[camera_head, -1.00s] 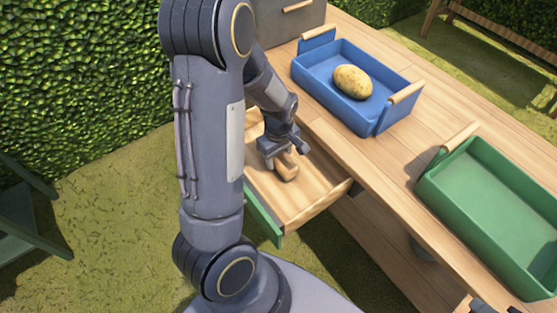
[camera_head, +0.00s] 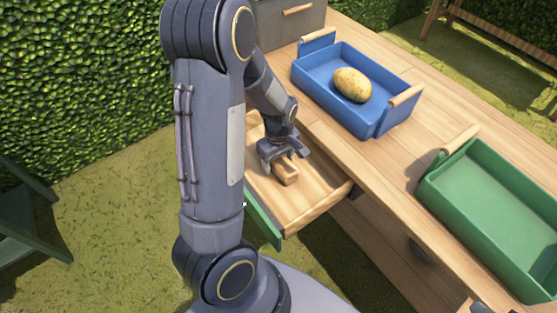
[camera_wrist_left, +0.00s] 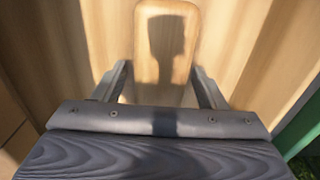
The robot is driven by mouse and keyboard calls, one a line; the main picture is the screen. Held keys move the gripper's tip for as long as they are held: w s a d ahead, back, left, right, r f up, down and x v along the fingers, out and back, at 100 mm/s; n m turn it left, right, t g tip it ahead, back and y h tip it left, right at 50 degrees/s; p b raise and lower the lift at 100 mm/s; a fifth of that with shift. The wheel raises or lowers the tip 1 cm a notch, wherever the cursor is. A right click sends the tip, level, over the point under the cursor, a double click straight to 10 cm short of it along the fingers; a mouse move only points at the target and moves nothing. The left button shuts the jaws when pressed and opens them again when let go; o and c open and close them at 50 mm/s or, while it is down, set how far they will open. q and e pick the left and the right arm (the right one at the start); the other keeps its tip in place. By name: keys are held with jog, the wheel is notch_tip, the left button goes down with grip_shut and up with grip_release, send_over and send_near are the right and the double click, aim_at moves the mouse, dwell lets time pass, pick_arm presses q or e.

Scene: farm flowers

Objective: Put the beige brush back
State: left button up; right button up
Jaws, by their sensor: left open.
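The beige brush (camera_head: 285,174) lies in the open wooden drawer (camera_head: 312,196), partly hidden under my left gripper in the head view. My left gripper (camera_head: 284,158) is inside the drawer, open, close above the brush. In the left wrist view the brush's pale rounded wooden end (camera_wrist_left: 166,40) shows on the drawer floor, with a dark shadow across it. The left gripper's two fingers (camera_wrist_left: 160,68) stand apart on either side of it, with gaps visible. My right gripper cannot be made out.
A blue tray (camera_head: 325,83) holding a potato (camera_head: 352,85) and a green tray (camera_head: 500,205) stand on the wooden table (camera_head: 400,150). A grey box (camera_head: 290,24) with a wooden handle is at the back. The drawer has a green front (camera_head: 262,221).

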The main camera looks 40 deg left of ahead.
pick_arm(q)
notch_tip(320, 180, up, 10)
jog(key=p, duration=0.3)
jog(key=shift+r+p, duration=0.15)
jog(key=shift+p, duration=0.2)
jog(key=shift+r, duration=0.65)
